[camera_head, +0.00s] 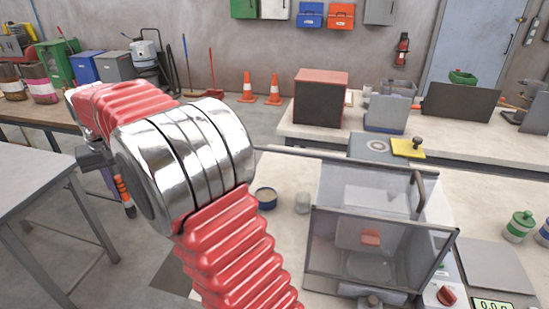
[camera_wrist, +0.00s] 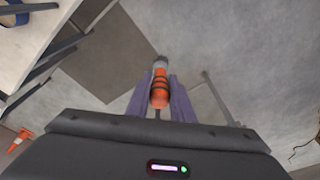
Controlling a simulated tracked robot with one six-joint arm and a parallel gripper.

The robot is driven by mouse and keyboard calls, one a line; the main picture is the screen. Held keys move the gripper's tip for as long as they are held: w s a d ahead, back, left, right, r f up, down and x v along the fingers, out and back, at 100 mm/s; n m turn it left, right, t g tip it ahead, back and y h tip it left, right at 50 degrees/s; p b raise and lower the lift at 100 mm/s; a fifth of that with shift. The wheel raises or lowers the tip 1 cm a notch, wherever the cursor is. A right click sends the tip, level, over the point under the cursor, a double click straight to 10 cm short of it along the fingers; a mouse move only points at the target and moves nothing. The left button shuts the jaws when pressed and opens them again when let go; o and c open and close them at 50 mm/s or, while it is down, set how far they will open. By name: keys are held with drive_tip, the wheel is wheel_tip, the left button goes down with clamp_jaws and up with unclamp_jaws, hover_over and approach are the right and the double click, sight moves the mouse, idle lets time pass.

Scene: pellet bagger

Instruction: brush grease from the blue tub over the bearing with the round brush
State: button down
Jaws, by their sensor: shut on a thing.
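My gripper (camera_head: 116,176) hangs at the left, over the floor gap between two tables. It is shut on the round brush (camera_head: 124,192), which has an orange handle with dark bands and points down. In the wrist view the brush (camera_wrist: 160,88) stands between the purple-grey fingers of my gripper (camera_wrist: 158,103), its grey end away from the camera. I cannot make out the bearing for certain; a pale ring shows on a grey plate (camera_head: 368,147).
A clear-walled box (camera_head: 375,245) with a handle stands right of the blue tub, and a small clear jar (camera_head: 302,203) between them. A grey table (camera_head: 40,165) is at the left. Orange cones (camera_head: 274,88) stand on the floor behind. The floor below my gripper is clear.

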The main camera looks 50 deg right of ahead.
drive_tip(key=s+d+t+y, duration=0.1)
drive_tip(key=s+d, duration=0.2)
drive_tip(key=d, duration=1)
drive_tip(key=s+d+t, duration=0.1)
drive_tip(key=s+d, duration=0.1)
drive_tip(key=d, duration=1.2)
drive_tip(key=s+d+f+t, duration=0.1)
drive_tip(key=s+d+f, duration=0.1)
drive_tip(key=s+d, duration=1)
drive_tip(key=shift+s+d+f+y, duration=0.3)
drive_tip(key=shift+s+y, duration=0.1)
drive_tip(key=shift+s, duration=0.25)
drive_tip(key=shift+f, duration=0.15)
wheel_tip(320, 180, down, 6)
drive_tip(key=shift+a+r, duration=0.1)
drive_tip(key=shift+r, duration=0.1)
drive_tip(key=shift+f, duration=0.55)
